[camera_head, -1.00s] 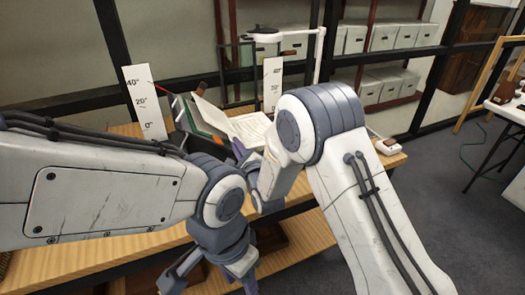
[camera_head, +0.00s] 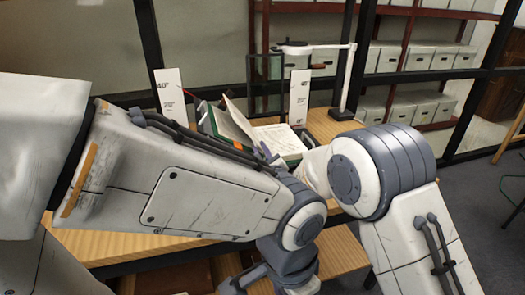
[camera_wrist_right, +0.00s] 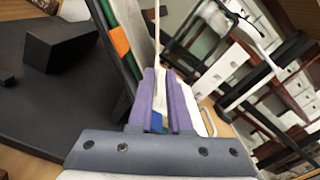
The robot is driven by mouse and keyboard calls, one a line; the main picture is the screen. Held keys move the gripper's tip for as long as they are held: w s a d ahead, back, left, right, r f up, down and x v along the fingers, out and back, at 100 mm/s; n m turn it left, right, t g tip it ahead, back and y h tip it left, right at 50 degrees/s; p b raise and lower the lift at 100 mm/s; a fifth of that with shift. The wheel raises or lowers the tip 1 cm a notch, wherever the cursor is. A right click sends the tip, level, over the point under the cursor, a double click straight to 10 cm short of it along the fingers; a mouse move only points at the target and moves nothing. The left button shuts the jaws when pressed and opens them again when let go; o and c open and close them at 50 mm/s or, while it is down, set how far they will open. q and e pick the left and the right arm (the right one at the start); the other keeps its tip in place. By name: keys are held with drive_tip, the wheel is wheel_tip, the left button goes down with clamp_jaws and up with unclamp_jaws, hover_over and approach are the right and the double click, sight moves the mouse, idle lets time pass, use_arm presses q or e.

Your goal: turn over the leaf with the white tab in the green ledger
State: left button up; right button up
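The green ledger (camera_head: 214,122) lies open on the wooden table, partly hidden behind my left arm. A leaf (camera_head: 236,116) stands raised and tilted at its left side, and a printed page (camera_head: 279,138) lies at its right. In the right wrist view, a thin leaf edge (camera_wrist_right: 157,40) runs down to between the purple fingers of my right gripper (camera_wrist_right: 164,78). A narrow gap shows between these fingers, with white, blue and green in it; I cannot make out the white tab for sure. An orange tab (camera_wrist_right: 120,40) is left of the fingers. My left gripper (camera_head: 270,284) is low, cut by the frame edge.
Two white angle scales (camera_head: 171,94) stand behind the ledger, the other one (camera_head: 299,97) to its right. A white-armed lamp (camera_head: 345,80) stands at the back right. A dark block (camera_wrist_right: 75,42) shows in the wrist view. Shelves with archival boxes (camera_head: 390,58) are beyond.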

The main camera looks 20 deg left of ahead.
drive_tip(key=shift+d, duration=0.1)
drive_tip(key=b+v, duration=0.1)
drive_tip(key=v, duration=0.9)
drive_tip(key=shift+s, duration=0.15)
drive_tip(key=shift+d, duration=0.15)
